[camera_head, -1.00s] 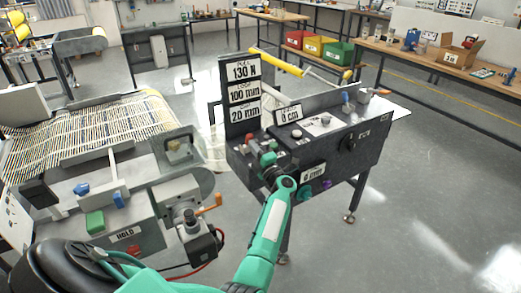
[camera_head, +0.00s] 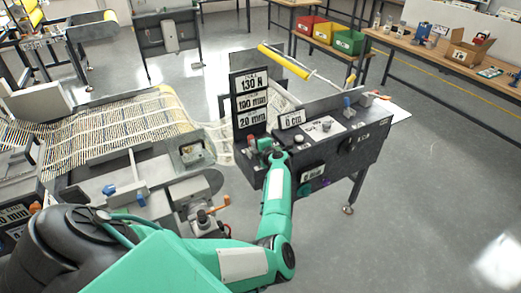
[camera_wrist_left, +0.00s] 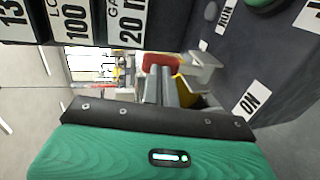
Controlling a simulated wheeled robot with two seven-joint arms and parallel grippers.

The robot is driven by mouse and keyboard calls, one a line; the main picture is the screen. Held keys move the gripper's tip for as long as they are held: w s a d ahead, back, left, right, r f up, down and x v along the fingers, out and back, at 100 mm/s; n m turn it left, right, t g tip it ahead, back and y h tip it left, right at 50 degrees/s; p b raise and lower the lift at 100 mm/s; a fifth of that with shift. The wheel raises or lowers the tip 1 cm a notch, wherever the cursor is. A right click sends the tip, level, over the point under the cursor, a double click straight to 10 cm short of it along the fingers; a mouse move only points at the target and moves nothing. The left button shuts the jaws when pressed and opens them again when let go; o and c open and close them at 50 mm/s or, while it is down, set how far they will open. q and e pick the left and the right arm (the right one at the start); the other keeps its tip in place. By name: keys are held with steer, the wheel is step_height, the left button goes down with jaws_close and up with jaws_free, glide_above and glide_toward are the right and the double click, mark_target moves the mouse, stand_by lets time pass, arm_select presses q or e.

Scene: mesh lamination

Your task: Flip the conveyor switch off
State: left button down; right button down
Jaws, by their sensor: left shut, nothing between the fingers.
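The dark conveyor control box (camera_head: 340,155) stands right of the mesh, with knobs and label plates. My left gripper (camera_head: 264,146) is at the left end of its top, close to a small red part (camera_head: 251,140). In the left wrist view the shut, empty gripper fingers (camera_wrist_left: 172,88) are seen close to a red part (camera_wrist_left: 161,61) and a yellow part (camera_wrist_left: 186,90). A white ON label (camera_wrist_left: 249,102) lies to their right on the dark panel. The switch itself is not clearly made out; the gripper partly covers this spot. I cannot tell whether they touch.
An upright sign board (camera_head: 250,105) stands directly behind the gripper. The wire mesh (camera_head: 110,130) and its machine are to the left. A blue knob (camera_head: 347,101) stands farther right on the box. Open floor (camera_head: 420,210) lies to the right.

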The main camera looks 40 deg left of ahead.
arm_select(q)
steer(key=shift+w+a+r+h+p, duration=0.1)
steer(key=shift+a+r+h+p, duration=0.05)
steer(key=shift+r+h+p, duration=0.15)
steer(key=shift+w+a+f+p, duration=0.1)
steer(key=shift+w+a+p, duration=0.05)
steer(key=shift+a+p, duration=0.25)
steer(key=shift+w+a, duration=0.15)
steer(key=shift+a, duration=0.25)
arm_select(e)
step_height(320, 180, up, 2)
steer(key=shift+r, duration=0.25)
arm_select(q)
steer(key=shift+a+r, duration=0.15)
steer(key=shift+r, duration=0.05)
